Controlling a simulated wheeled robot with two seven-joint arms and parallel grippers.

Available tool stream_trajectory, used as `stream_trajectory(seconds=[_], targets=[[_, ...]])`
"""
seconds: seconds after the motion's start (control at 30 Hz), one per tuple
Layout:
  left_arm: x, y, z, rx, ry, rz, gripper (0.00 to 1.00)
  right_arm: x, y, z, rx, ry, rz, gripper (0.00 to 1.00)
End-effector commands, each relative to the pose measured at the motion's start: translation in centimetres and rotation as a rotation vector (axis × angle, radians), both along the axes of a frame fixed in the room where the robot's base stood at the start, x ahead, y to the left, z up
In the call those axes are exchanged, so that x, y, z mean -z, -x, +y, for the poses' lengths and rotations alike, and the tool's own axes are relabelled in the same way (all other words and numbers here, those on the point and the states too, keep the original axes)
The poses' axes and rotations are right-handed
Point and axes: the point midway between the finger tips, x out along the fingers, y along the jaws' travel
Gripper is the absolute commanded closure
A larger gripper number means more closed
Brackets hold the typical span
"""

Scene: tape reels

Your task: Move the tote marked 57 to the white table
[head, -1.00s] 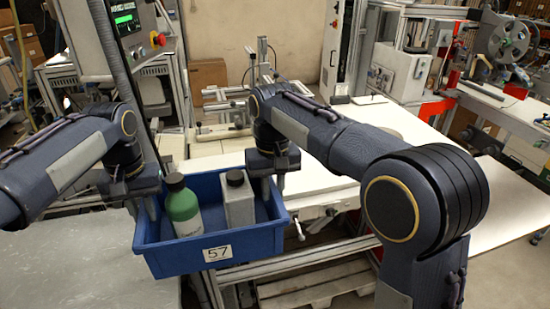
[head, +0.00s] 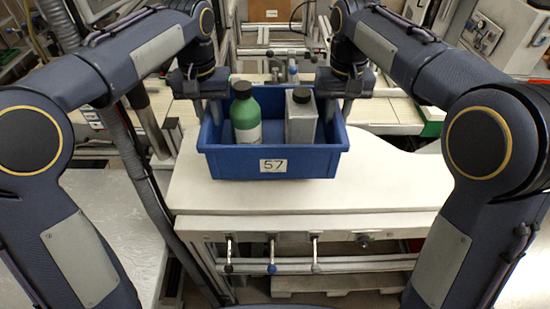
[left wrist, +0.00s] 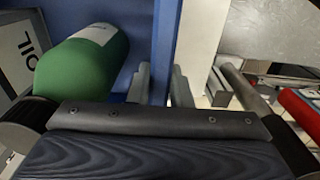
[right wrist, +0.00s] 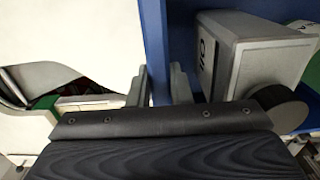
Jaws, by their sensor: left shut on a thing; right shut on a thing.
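The blue tote (head: 235,163) carries a white label reading 57 (head: 273,166) on its front wall. It is upright over the white table (head: 300,196); whether its base touches the top I cannot tell. A green bottle (head: 245,118) and a grey can (head: 301,118) with dark caps stand inside it. My left gripper (head: 205,108) is shut on the tote's left wall, also seen in the left wrist view (left wrist: 160,88). My right gripper (head: 342,104) is shut on the right wall, also seen in the right wrist view (right wrist: 163,88).
The white table top is clear in front and to the right of the tote. Levers (head: 271,255) and a rail sit below its front edge. A grey surface (head: 115,220) lies at the left. Machine frames stand behind the table.

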Motion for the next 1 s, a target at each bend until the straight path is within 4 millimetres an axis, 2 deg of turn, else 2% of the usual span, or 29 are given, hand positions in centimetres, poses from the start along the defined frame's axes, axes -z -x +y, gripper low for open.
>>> stream_trajectory(seconds=[0.57,1.0], targets=[[0.1,0.0,0.0,0.000,0.001,-0.002,1.00,0.1,0.0,0.0,0.000,-0.001,-0.002,1.00],[2.6,0.0,0.0,0.000,0.001,-0.002,1.00,2.6,0.0,0.0,0.000,0.000,-0.002,1.00]])
